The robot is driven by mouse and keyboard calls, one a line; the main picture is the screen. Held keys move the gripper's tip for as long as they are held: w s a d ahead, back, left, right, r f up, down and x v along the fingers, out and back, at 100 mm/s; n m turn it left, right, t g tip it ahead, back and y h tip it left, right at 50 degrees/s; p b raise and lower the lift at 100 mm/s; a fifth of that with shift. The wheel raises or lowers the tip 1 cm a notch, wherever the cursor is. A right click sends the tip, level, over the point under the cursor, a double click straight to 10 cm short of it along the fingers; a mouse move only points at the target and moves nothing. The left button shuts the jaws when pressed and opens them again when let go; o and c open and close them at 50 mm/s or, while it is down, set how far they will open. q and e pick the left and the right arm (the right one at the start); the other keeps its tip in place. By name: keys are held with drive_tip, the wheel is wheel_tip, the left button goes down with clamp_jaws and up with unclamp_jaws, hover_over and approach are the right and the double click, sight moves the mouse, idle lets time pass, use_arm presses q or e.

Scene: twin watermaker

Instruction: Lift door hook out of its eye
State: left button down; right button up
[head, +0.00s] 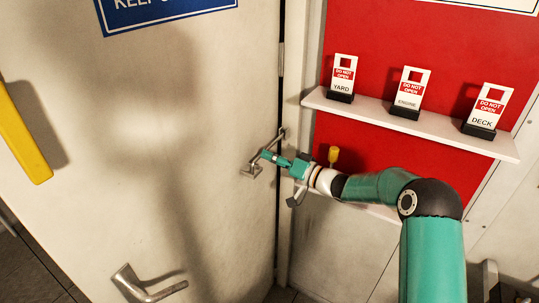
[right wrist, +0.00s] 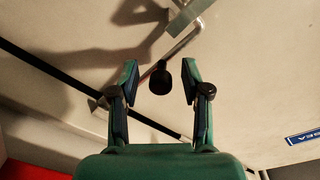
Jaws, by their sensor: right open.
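The door hook (head: 272,145) is a thin metal bar across the gap between the pale door (head: 185,95) and its frame. Its lower-left end meets a small metal eye plate (head: 249,172) on the door. In the right wrist view the bar (right wrist: 181,45) runs up to the eye plate (right wrist: 184,20). A dark knob (right wrist: 160,78) on or near the bar shows between my fingertips. My right gripper (head: 268,156) is open at the hook, its fingers (right wrist: 160,72) on either side of the knob. I cannot tell whether they touch it. My left gripper is out of view.
A lever handle (head: 145,286) is low on the door, and a yellow bar (head: 22,137) is at left. Right of the frame, a white shelf (head: 415,124) on a red panel holds several tags. A yellow knob (head: 333,155) stands just behind my right wrist.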

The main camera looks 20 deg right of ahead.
drive_tip(key=shift+w, duration=0.15)
clamp_jaws()
